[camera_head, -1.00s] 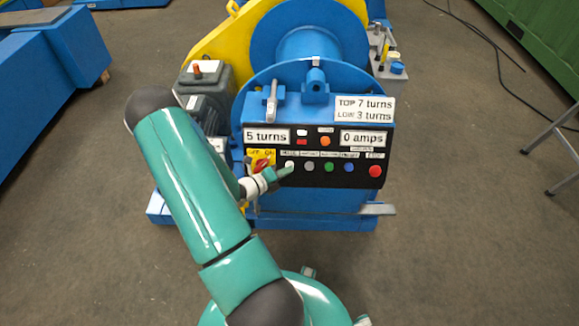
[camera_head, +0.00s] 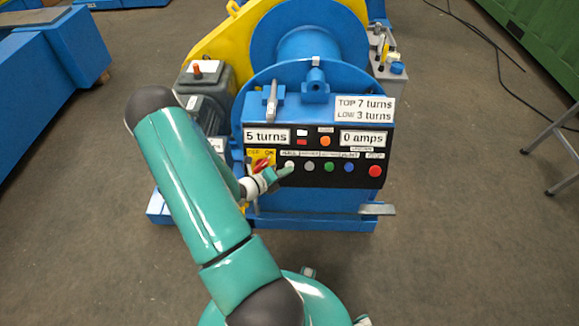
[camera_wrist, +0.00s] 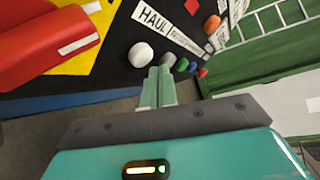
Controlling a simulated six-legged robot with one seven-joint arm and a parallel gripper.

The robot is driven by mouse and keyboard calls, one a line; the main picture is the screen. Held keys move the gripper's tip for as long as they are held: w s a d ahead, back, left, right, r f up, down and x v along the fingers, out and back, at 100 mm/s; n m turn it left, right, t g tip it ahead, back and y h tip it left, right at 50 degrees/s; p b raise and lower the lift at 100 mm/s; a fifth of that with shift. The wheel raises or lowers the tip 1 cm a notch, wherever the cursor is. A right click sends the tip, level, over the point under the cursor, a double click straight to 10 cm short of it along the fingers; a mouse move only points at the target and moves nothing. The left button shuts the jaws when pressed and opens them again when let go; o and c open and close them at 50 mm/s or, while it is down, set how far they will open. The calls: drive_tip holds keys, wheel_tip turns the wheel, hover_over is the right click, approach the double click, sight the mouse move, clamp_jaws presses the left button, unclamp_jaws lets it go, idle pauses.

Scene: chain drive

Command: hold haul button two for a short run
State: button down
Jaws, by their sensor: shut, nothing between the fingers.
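The black control panel (camera_head: 318,175) on the blue winch has a row of round buttons. The white button (camera_head: 290,165) stands at the row's left end; in the wrist view the white button (camera_wrist: 140,54) sits below the label HAUL. A grey button (camera_head: 309,166) is next to it on the right; it also shows in the wrist view (camera_wrist: 168,60). My gripper (camera_head: 289,171) is shut and empty at the panel, just below the white button. In the wrist view its fingertips (camera_wrist: 160,72) lie between the white and grey buttons; I cannot tell whether they touch either.
Green (camera_head: 329,167), blue (camera_head: 349,168) and red (camera_head: 375,171) buttons follow to the right. A red rotary switch (camera_head: 262,163) on yellow is close left of my gripper. Displays read 5 turns (camera_head: 267,136) and 0 amps (camera_head: 362,139). A sign (camera_head: 364,109) reads TOP 7 turns, LOW 3 turns.

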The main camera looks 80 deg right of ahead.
drive_tip(key=shift+d, duration=0.1)
drive_tip(key=shift+w+d+f, duration=0.1)
drive_tip(key=shift+d+f, duration=0.1)
drive_tip(key=shift+d, duration=0.05)
drive_tip(key=shift+w+d+f, duration=0.1)
drive_tip(key=shift+d+f, duration=0.1)
drive_tip(key=shift+d, duration=0.25)
idle(0.9)
drive_tip(key=shift+a, duration=0.1)
idle(3.2)
drive_tip(key=shift+s+a+r, duration=0.2)
drive_tip(key=shift+a+r, duration=0.2)
drive_tip(key=shift+a, duration=0.3)
drive_tip(key=shift+s+a+r, duration=0.15)
drive_tip(key=shift+a+r, duration=0.25)
drive_tip(key=shift+a, duration=0.35)
drive_tip(key=shift+s+a+r, duration=0.2)
drive_tip(key=shift+a+r, duration=0.15)
drive_tip(key=shift+a, duration=0.35)
drive_tip(key=shift+s+a+r, duration=0.15)
drive_tip(key=shift+a+r, duration=0.25)
drive_tip(key=shift+a, duration=0.35)
